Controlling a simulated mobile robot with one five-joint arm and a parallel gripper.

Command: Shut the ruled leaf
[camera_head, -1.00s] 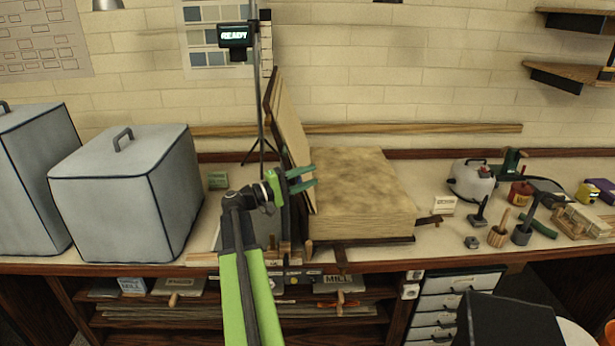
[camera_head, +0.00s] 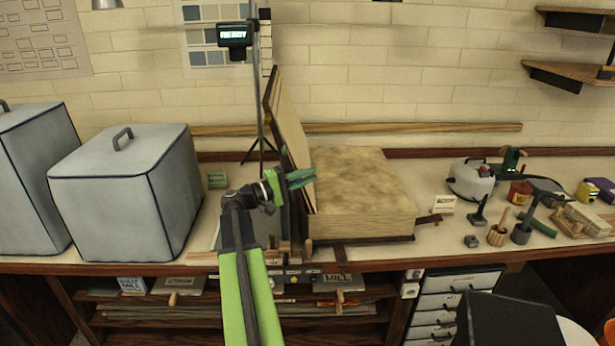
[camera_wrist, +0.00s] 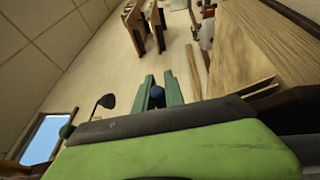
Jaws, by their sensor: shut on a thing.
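The ruled leaf (camera_head: 291,125) is a tan board with a dark edge. It stands raised, leaning a little left, at the left side of a thick pale block (camera_head: 362,200) on the bench. My gripper (camera_head: 303,178) is at the leaf's near edge, below its middle, with its green fingers together there. The fingers cover the part they grip. In the wrist view my gripper (camera_wrist: 162,90) shows its two green fingers with a dark blue round thing (camera_wrist: 157,93) between or behind them; I cannot tell which.
Two grey covered boxes (camera_head: 130,195) stand on the left of the bench. A thin stand with a display (camera_head: 234,34) rises behind the leaf. Small tools and a white canister (camera_head: 470,182) stand on the right. The top of the block is clear.

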